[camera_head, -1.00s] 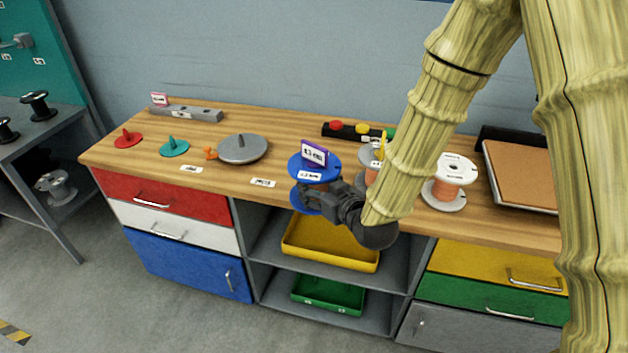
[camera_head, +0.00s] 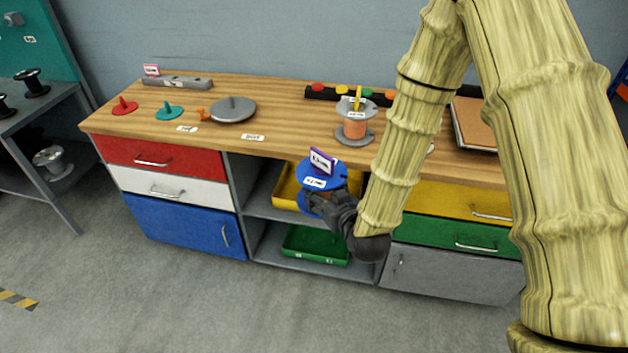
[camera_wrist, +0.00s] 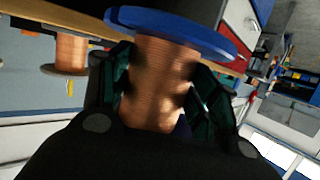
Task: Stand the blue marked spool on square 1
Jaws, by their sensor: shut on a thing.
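The blue spool (camera_head: 334,172) has blue flanges and a label on its top flange, with a purple-framed marker card (camera_head: 321,162) standing on it. My gripper (camera_head: 326,201) is shut on the spool's wound middle and holds it in the air in front of the bench, roughly upright. The wrist view shows the copper winding (camera_wrist: 160,82) between my fingers and a blue flange (camera_wrist: 180,30) beyond. Two small white labels lie near the bench's front edge, one left (camera_head: 187,129) and one right (camera_head: 253,138); their print is too small to read, and I cannot tell which marks square 1.
A yellow tray (camera_head: 286,188) and green tray (camera_head: 316,244) sit on shelves below.

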